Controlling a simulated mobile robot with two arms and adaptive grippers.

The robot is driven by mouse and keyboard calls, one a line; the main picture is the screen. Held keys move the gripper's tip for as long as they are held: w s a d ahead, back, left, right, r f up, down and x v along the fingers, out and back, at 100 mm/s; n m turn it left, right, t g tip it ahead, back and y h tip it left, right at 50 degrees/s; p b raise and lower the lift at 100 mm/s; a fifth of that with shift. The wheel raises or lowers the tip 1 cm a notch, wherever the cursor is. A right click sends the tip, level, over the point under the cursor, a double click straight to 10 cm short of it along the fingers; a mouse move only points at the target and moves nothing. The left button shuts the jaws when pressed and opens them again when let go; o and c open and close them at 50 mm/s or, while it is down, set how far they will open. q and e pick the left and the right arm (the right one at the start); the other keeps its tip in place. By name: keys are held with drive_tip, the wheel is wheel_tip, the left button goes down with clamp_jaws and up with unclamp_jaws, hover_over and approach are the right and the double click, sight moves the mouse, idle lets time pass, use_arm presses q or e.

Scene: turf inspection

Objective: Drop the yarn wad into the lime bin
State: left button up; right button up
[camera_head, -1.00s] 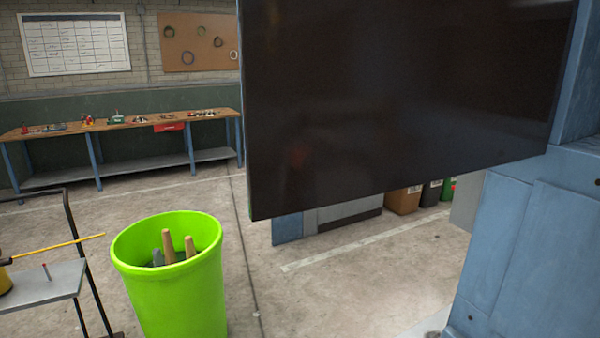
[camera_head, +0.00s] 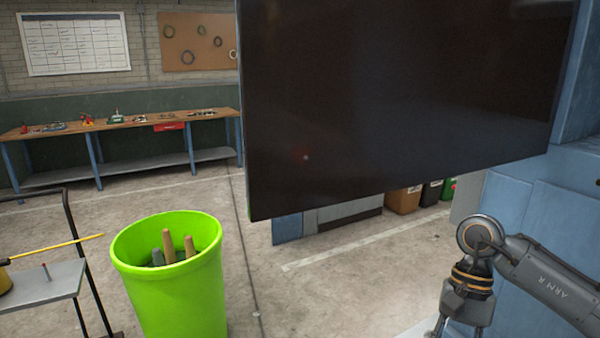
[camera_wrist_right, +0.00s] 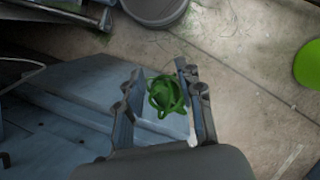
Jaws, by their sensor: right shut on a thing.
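The yarn wad (camera_wrist_right: 166,96) is a small green tangle of loops between the fingers of my right gripper (camera_wrist_right: 160,72), which is shut on it. In the head view my right arm (camera_head: 475,275) comes in at the lower right, and its gripper is mostly cut off by the bottom edge. The lime bin (camera_head: 180,295) stands upright on the floor left of centre, well to the left of the arm. Part of a lime round shape, likely the bin (camera_wrist_right: 309,66), shows at the right edge of the wrist view. My left gripper is not in view.
A large dark screen (camera_head: 400,100) hangs between the bin and the blue cabinet (camera_head: 535,205). Several blunt sticks (camera_head: 168,245) stand in the bin. A cart (camera_head: 45,285) with a yellow rod stands left of it. Open floor (camera_head: 330,300) lies right of the bin.

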drive_tip(key=a+f+n+h, duration=0.2)
drive_tip(key=a+n, duration=0.3)
drive_tip(key=shift+w+a+n, duration=0.35)
drive_tip(key=shift+w+n, duration=0.05)
drive_tip(key=shift+g, duration=0.3)
